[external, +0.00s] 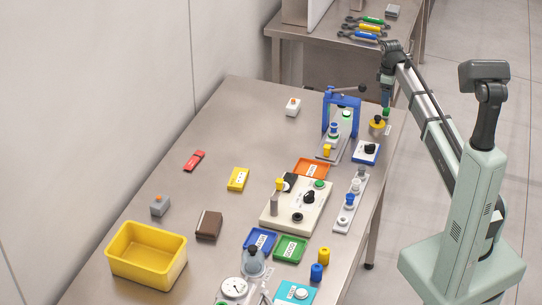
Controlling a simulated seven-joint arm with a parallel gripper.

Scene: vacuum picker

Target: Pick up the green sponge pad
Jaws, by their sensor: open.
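I cannot surely tell which green thing is the sponge pad. A small green piece (386,113) shows just under my gripper (387,101), at the table's far right edge. Whether they touch is too small to tell. My gripper points down there, beside the blue frame (342,100). Its fingers are tiny in this view and hold nothing that I can make out. A flat green tray with a white label (290,249) lies near the front middle of the table. A green round cap (319,184) sits on the cream control box (296,207).
A yellow-and-black knob piece (377,126) and a blue box with a black knob (367,152) stand close to my gripper. A yellow bin (146,255) is at the front left. A second table with tools (368,28) stands behind.

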